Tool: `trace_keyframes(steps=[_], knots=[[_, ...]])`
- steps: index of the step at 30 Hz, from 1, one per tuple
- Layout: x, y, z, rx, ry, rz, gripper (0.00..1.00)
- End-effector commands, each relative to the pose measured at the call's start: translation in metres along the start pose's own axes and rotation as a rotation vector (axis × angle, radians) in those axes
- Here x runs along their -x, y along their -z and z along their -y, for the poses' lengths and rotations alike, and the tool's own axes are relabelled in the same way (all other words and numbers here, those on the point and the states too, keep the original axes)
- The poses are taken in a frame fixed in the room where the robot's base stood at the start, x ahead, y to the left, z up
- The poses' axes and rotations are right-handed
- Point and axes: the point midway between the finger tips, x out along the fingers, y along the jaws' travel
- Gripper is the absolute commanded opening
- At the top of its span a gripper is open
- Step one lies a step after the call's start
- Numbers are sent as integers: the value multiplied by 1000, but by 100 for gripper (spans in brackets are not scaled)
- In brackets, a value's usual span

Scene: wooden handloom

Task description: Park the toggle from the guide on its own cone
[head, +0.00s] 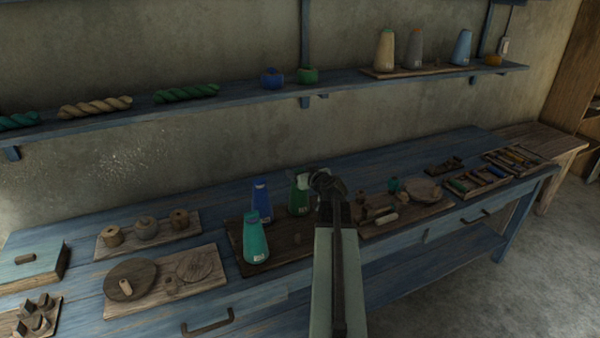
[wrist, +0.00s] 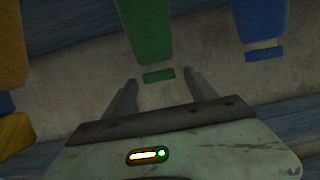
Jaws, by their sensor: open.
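In the head view, a green cone (head: 299,199), a blue cone (head: 261,197) and a teal cone (head: 256,246) stand on a dark board (head: 285,245). My gripper (head: 325,180) is just right of the green cone's top. In the wrist view, my gripper (wrist: 159,90) is open. A small green block (wrist: 158,76) shows between its fingertips, below a larger green shape (wrist: 147,30); I cannot tell its depth or whether it is a toggle. A blue shape (wrist: 260,20) with a small blue block (wrist: 263,55) is at right. I cannot make out the guide.
A board (head: 415,215) with small pieces and a round disc lies right of my arm. Spool (head: 112,238) and disc (head: 130,279) boards lie left. The shelf (head: 340,92) above holds skeins and more cones. Bare blue tabletop (head: 300,283) shows in front.

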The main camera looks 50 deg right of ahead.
Motion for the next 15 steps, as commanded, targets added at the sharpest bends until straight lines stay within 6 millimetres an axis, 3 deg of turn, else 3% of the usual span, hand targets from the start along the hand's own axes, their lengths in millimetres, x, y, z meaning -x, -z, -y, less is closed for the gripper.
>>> trace_keyframes(steps=[5,12,15], knots=[[22,2,1,-1,0,0,66],[70,2,1,-1,-2,0,66],[78,1,0,-1,-1,0,66]])
